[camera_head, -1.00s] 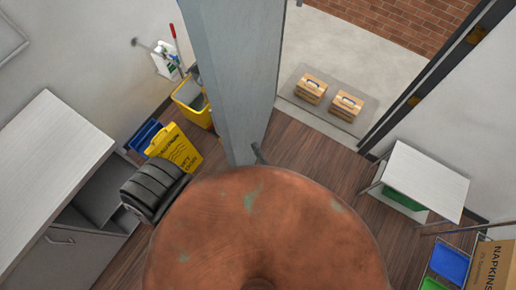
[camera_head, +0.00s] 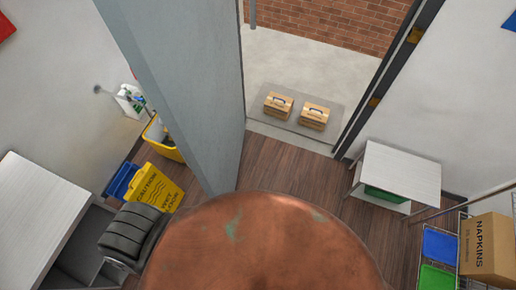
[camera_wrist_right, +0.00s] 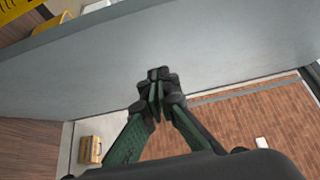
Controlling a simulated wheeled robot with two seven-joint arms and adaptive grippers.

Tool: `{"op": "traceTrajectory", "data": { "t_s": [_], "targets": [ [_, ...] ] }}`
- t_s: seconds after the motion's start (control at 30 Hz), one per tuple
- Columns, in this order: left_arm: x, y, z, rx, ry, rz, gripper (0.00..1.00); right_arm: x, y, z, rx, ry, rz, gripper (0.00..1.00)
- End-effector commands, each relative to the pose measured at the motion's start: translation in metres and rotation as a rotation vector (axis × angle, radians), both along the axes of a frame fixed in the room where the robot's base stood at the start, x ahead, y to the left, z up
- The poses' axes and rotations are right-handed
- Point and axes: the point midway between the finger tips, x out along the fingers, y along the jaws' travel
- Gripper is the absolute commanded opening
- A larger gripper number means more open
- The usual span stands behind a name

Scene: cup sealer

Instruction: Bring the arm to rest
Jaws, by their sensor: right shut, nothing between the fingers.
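My right gripper (camera_wrist_right: 158,88) is in the right wrist view, its dark green fingers shut together with nothing between them. The fingertips overlap the grey door panel (camera_wrist_right: 215,60) in that view. I cannot tell how far they are from it. In the head view the same tall grey door (camera_head: 190,90) stands open left of the doorway. The right gripper does not show in the head view. My left gripper is in neither view.
Two cardboard boxes (camera_head: 278,105) (camera_head: 314,116) sit on the mat outside the doorway. A yellow caution sign (camera_head: 154,188) and a white cabinet (camera_head: 35,215) are at left. A white table (camera_head: 400,172) and a napkins box (camera_head: 488,248) are at right.

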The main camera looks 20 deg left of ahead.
Motion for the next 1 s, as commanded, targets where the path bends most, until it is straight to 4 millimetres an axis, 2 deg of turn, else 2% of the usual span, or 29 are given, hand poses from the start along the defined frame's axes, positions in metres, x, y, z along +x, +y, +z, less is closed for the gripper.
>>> {"op": "traceTrajectory", "data": {
  "t_s": [0.23, 0.27, 0.37, 0.47, 0.6, 0.7, 0.87, 1.0],
  "targets": [
    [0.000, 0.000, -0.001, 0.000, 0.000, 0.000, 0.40, 0.001, -0.001, -0.004, -0.007, -0.003, -0.002, 0.00],
    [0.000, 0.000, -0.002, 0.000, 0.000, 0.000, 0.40, 0.002, -0.002, -0.008, -0.016, -0.007, -0.004, 0.00],
    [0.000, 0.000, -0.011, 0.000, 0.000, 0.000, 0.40, 0.013, -0.013, -0.038, -0.082, -0.029, -0.022, 0.00],
    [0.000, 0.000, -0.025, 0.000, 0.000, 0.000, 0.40, 0.031, -0.036, -0.090, -0.204, -0.068, -0.050, 0.00],
    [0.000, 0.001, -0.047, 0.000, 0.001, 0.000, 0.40, 0.056, -0.084, -0.179, -0.423, -0.116, -0.087, 0.00],
    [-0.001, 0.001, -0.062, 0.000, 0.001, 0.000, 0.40, 0.066, -0.124, -0.240, -0.581, -0.136, -0.099, 0.00],
    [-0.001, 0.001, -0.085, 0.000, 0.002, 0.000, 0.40, 0.068, -0.195, -0.334, -0.822, -0.135, -0.094, 0.00],
    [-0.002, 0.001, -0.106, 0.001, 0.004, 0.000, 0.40, 0.052, -0.260, -0.411, -1.021, -0.108, -0.061, 0.00]
  ]
}}
